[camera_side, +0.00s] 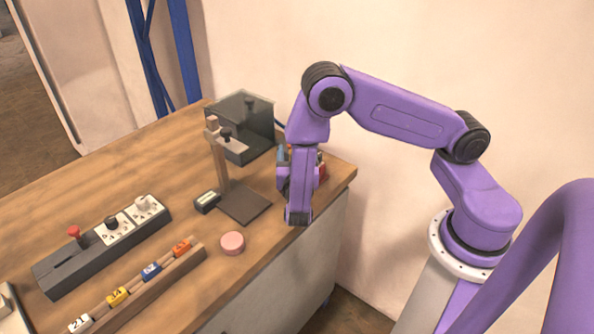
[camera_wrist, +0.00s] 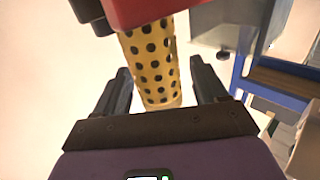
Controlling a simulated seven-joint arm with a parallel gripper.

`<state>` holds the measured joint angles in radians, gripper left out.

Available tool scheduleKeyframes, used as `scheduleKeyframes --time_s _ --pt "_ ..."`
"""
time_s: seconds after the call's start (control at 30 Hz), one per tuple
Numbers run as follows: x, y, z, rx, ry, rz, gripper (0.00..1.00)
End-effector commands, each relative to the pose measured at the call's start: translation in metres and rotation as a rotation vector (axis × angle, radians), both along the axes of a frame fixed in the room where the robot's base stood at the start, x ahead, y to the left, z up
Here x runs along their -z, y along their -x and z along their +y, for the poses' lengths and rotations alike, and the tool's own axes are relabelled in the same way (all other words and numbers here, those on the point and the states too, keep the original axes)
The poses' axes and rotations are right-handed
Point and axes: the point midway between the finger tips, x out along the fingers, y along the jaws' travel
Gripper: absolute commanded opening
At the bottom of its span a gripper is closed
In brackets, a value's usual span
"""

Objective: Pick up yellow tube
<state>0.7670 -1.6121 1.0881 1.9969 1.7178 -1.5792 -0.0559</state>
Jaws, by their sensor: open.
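The yellow tube (camera_wrist: 153,62) shows in the wrist view as a yellow cylinder covered with black dots. Its upper end is hidden by a red part (camera_wrist: 140,10), and its lower end sits close to my palm. My gripper (camera_wrist: 161,76) is open, with one dark finger on each side of the tube. A gap shows on both sides, so the jaws do not grip it. In the side view my wrist (camera_side: 299,190) is low over the table's right end. It hides the tube and most of a red object (camera_side: 321,172) behind it.
The wooden table (camera_side: 130,185) holds a stand with a dark base (camera_side: 245,204), a dark transparent box (camera_side: 247,112), a pink disc (camera_side: 232,243), a rail of numbered coloured blocks (camera_side: 160,290) and a grey switch panel (camera_side: 75,265). The table's edge is close to my wrist.

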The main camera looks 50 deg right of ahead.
Motion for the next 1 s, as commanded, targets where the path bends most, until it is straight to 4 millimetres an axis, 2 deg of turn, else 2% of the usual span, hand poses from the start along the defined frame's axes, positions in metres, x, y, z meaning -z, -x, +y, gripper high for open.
scheduleKeyframes --time_s 0.1,0.37,0.53,0.57,1.0 --pt "0.0 -0.0057 -0.0073 0.002 0.0 0.0 0.72" --pt "-0.0001 -0.007 -0.0082 0.0 0.0 0.0 0.72" --pt "-0.0001 -0.007 -0.0081 0.0 0.0 0.0 0.2" --pt "-0.0001 -0.0069 -0.0081 0.0 0.0 0.0 0.17" --pt "-0.0055 -0.007 -0.0079 0.0 -0.001 -0.001 0.17"
